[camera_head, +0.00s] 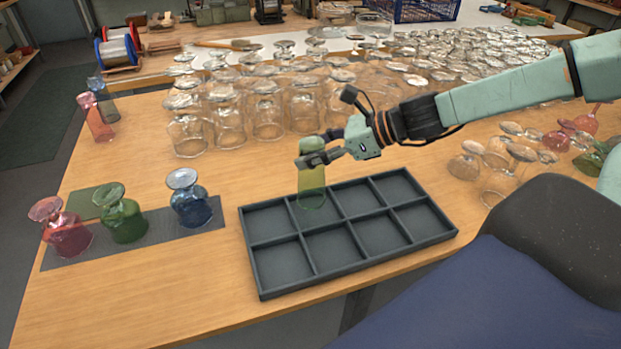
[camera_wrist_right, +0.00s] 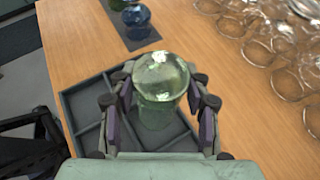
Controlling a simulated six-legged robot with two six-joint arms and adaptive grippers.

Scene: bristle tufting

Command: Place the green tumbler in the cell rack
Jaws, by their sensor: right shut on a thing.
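The green tumbler (camera_head: 311,180) is a tall, clear green glass, held upright by my right gripper (camera_head: 322,156) over the back row of the cell rack (camera_head: 290,291). The rack is a dark grey tray with several square cells in two rows, and all visible cells look empty. In the right wrist view the fingers close on both sides of the tumbler (camera_wrist_right: 160,78), with the rack (camera_wrist_right: 85,112) below. The tumbler's lower end overlaps the second back cell from the left; I cannot tell whether it touches the floor. My left gripper is not in view.
Red (camera_head: 66,230), green (camera_head: 121,216) and blue (camera_head: 189,200) vessels stand on a grey mat (camera_head: 150,240) at left. Many clear glasses (camera_head: 228,115) crowd the back. Coloured glasses stand at right. The table front left of the rack is clear.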

